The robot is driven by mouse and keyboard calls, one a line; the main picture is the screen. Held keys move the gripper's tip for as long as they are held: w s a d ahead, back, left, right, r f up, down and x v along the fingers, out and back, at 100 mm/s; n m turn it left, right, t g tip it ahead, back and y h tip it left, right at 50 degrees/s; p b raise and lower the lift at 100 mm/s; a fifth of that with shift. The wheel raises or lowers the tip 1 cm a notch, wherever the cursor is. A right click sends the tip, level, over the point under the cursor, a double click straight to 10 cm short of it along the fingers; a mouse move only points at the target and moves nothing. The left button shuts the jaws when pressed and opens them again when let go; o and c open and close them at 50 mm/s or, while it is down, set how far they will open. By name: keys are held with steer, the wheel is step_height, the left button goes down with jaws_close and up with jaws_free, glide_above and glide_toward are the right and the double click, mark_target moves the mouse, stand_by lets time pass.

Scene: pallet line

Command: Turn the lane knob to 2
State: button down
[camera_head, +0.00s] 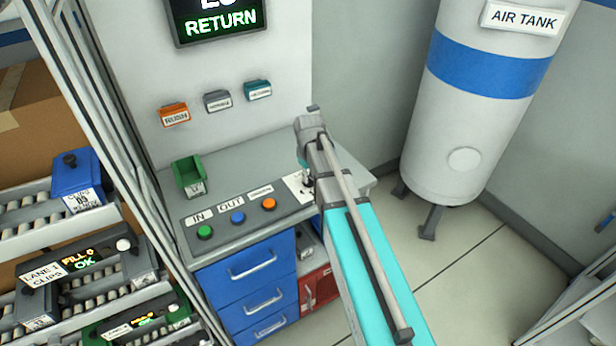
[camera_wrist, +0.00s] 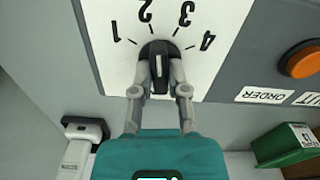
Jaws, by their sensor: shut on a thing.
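The lane knob (camera_wrist: 158,48) is a dark round knob on a white dial plate (camera_wrist: 108,62) marked 1, 2, 3 and 4. My gripper (camera_wrist: 158,82) is shut on the knob's ridge, one finger on each side. The ridge runs nearly straight up and down in the wrist view. Its upper end faces roughly between the 2 and 3 marks, and I cannot tell its exact setting. In the head view the dial plate (camera_head: 294,184) is at the right end of the console, with the knob largely hidden by my arm.
Green, blue and orange buttons (camera_head: 269,204) line the console left of the dial. A green bin (camera_head: 188,173) stands behind them. The air tank (camera_head: 470,110) stands at the right, and a roller rack (camera_head: 60,225) at the left.

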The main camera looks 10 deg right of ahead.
steer(key=shift+w+n, duration=0.1)
steer(key=shift+n, duration=0.9)
steer(key=c, duration=0.6)
jaws_free()
steer(key=shift+c, duration=0.2)
steer(key=shift+r, duration=0.1)
